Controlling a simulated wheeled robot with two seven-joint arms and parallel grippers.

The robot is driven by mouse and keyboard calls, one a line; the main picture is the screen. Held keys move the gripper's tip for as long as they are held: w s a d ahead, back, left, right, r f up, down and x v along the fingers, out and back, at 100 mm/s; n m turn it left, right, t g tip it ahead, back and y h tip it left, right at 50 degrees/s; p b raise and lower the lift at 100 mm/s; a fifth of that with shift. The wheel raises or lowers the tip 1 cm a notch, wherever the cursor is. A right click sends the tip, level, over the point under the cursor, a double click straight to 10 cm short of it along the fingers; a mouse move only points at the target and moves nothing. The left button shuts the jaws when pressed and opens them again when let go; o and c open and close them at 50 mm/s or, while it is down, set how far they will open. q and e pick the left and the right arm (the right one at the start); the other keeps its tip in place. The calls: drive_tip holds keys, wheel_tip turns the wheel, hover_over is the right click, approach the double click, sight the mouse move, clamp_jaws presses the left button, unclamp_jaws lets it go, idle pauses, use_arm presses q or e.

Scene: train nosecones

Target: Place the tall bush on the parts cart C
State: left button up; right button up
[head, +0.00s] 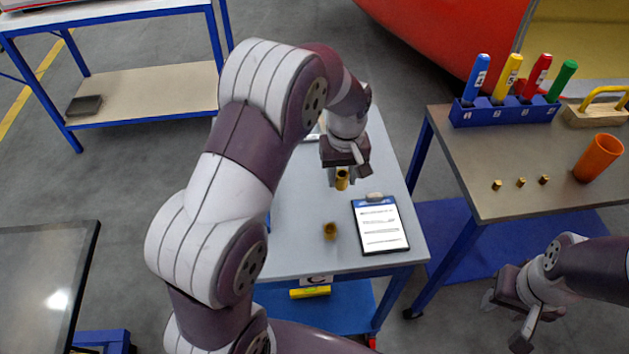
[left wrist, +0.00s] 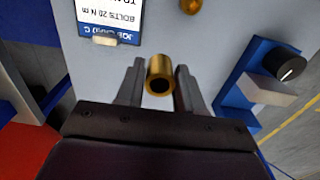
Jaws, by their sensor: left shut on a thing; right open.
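My left gripper (head: 343,176) is shut on a brass bush, the tall bush (head: 342,182), over the grey top of parts cart C (head: 295,235). In the left wrist view the tall bush (left wrist: 160,74) sits between the two fingers, its open bore facing the camera. The gap between the bush and the cart top is hard to judge. Another brass piece (head: 330,231) stands on the cart nearer the front edge; it also shows at the top of the left wrist view (left wrist: 190,5). My right gripper (head: 513,311) is open and empty, right of the cart.
A clipboard (head: 381,226) lies on the cart, right of the brass piece. A blue device with a black knob (left wrist: 290,68) is also on it. The right table (head: 480,150) holds three small brass pieces (head: 521,182), an orange cup (head: 598,157) and a blue rack (head: 503,112) of coloured handles.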

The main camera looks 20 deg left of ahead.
use_arm(q)
drive_tip(key=p, duration=0.1)
hover_over(307, 196)
drive_tip(key=f, duration=0.5)
drive_tip(key=shift+d, duration=0.2)
drive_tip(key=shift+a+f, duration=0.2)
wheel_tip(307, 196, down, 4)
drive_tip(key=shift+r+p, duration=0.15)
drive_tip(key=shift+p, duration=0.4)
drive_tip(key=shift+w, duration=0.1)
drive_tip(key=shift+f, duration=0.3)
drive_tip(key=o, duration=1.1)
drive_tip(key=shift+c, duration=0.2)
